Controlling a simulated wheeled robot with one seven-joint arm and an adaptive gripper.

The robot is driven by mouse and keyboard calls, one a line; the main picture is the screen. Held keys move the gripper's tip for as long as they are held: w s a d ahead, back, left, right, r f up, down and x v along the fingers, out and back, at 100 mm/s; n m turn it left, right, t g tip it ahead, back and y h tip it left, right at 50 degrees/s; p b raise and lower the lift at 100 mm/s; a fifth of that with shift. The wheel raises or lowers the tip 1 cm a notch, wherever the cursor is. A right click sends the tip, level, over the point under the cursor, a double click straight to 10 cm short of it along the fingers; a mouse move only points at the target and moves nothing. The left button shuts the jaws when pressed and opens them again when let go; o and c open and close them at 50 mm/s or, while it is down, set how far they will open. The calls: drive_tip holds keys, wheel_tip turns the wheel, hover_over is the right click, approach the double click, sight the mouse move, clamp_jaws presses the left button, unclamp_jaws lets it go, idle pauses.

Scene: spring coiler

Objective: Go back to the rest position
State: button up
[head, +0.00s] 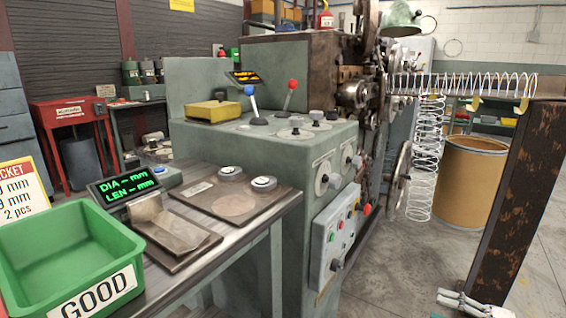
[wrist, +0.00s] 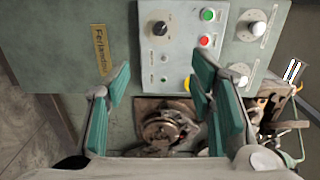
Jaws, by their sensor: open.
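My gripper (wrist: 158,110) shows in the wrist view with its two teal-padded fingers spread wide apart. Nothing is between the fingers. Behind them is the grey-green face of the coiler machine (wrist: 60,40). A round metal part on a brown plate (wrist: 165,128) shows between and beyond the fingers. In the head view, the coiler (head: 210,145) stands in the middle. A small light-coloured piece at the bottom right edge of the head view seems to be part of my arm; my gripper's fingers are not clear there.
A control box (head: 335,235) with knobs and buttons juts from the coiler's front. A green GOOD bin (head: 70,255) and a display (head: 125,185) sit on the bench at left. A rusty post (head: 515,200) and a tan drum (head: 470,185) stand at right. Spring wire (head: 425,160) hangs between.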

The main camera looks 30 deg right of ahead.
drive_tip(key=w+a+r+n+g+y, duration=0.4)
drive_tip(key=w+a+r+n+g, duration=0.2)
drive_tip(key=w+a+r+g, duration=0.75)
drive_tip(key=s+a+r+n+g+h, duration=0.1)
drive_tip(key=a+r+g+h, duration=0.15)
drive_tip(key=a, duration=0.55)
drive_tip(key=s+a+r+n+g+h, duration=0.15)
drive_tip(key=a+r, duration=0.25)
drive_tip(key=a, duration=0.4)
drive_tip(key=s+a+r+n+t+h, duration=0.1)
drive_tip(key=s+a+r+n+h, duration=0.1)
drive_tip(key=s+a+h, duration=0.35)
drive_tip(key=s+a+r+n+t+h, duration=0.1)
drive_tip(key=s+a+r+n+h, duration=0.15)
drive_tip(key=s+a, duration=0.55)
wheel_tip(320, 180, up, 28)
drive_tip(key=d+t+p, duration=0.1)
drive_tip(key=t+p, duration=0.2)
drive_tip(key=p, duration=2.3)
drive_tip(key=shift+s+d+y, duration=0.3)
drive_tip(key=shift+s+y, duration=0.1)
drive_tip(key=shift+s, duration=0.05)
drive_tip(key=shift+t, duration=0.25)
